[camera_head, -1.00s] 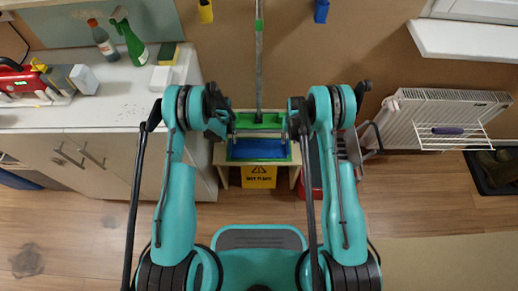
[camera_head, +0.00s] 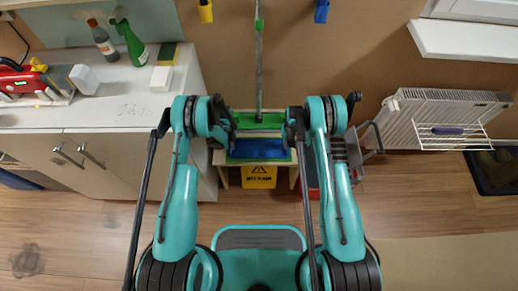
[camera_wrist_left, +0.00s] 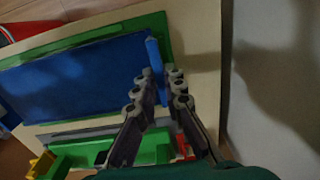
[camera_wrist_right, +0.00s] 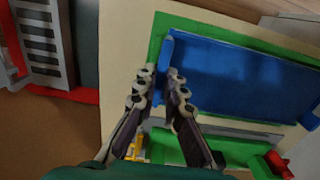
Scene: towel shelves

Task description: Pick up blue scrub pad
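The blue scrub pad (camera_head: 258,149) is a flat blue rectangle on the low wooden stand in front of me. Its surface also shows in the left wrist view (camera_wrist_left: 70,80) and the right wrist view (camera_wrist_right: 240,78). A narrow raised blue strip runs along its short edge in each wrist view. My left gripper (camera_wrist_left: 163,74) is at one short end. My right gripper (camera_wrist_right: 161,75) is at the opposite end. In both, the fingertips are close together with the strip at or between them. I cannot tell whether the fingers press on it.
A green item (camera_head: 262,121) lies behind the pad on the stand, by a mop pole (camera_head: 259,65). A yellow wet-floor sign (camera_head: 258,177) is below. A counter (camera_head: 120,103) with bottles stands left, a radiator (camera_head: 430,120) right. Red items show beside the stand.

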